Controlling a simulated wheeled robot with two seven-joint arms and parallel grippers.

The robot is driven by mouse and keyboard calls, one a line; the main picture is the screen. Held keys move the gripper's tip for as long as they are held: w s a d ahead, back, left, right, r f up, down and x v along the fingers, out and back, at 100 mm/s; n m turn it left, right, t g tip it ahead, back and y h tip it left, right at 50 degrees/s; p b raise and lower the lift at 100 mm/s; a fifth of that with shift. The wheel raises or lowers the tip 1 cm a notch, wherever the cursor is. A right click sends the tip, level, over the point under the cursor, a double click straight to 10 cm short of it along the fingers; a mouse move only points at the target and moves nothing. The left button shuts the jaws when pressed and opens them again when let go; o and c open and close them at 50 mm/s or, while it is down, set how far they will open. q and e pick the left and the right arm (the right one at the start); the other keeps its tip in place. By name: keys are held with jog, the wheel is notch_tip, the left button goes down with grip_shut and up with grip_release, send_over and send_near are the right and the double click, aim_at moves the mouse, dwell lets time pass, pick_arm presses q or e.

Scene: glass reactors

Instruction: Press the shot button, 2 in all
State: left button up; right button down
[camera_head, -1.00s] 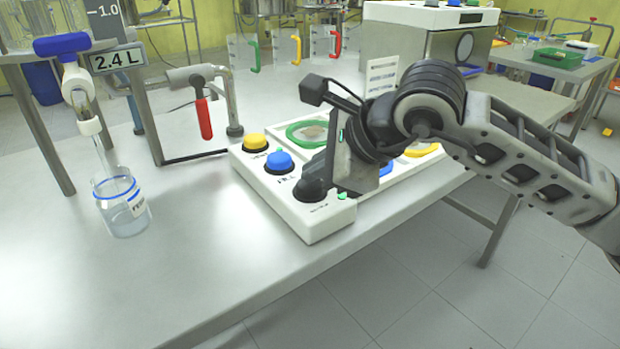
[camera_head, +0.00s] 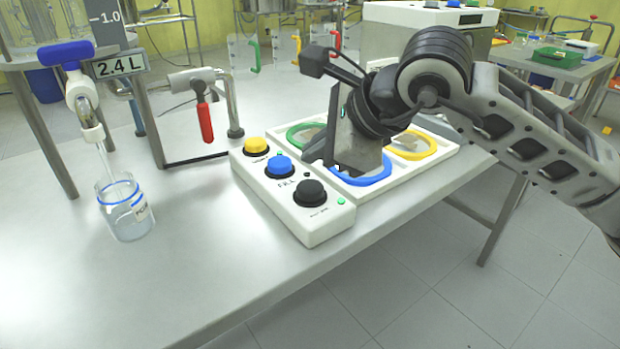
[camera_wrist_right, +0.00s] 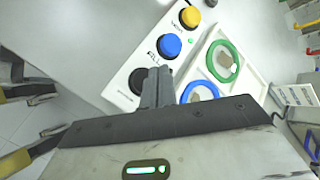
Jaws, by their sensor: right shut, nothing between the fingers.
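A white button box (camera_head: 318,228) on the table carries a yellow button (camera_head: 256,146), a blue button labelled FILL (camera_head: 279,166) and a black button (camera_head: 309,192). The black button's label is too small to read surely. A green light shows beside the black button. My right gripper (camera_head: 318,152) is shut and empty, behind and above the box, clear of the black button. In the right wrist view its closed fingers (camera_wrist_right: 157,88) point toward the box, between the black button (camera_wrist_right: 140,80) and the blue button (camera_wrist_right: 169,46). My left gripper is not in view.
A white tray with green (camera_head: 304,133), blue (camera_head: 362,180) and yellow rings (camera_head: 414,146) adjoins the box. A glass jar (camera_head: 126,210) with some liquid stands under a blue-handled tap (camera_head: 66,54). A display (camera_head: 119,64) reads 2.4 L.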

jog(key=shift+r+p, duration=0.45)
jog(key=shift+r, duration=0.85)
jog(key=shift+f, duration=0.1)
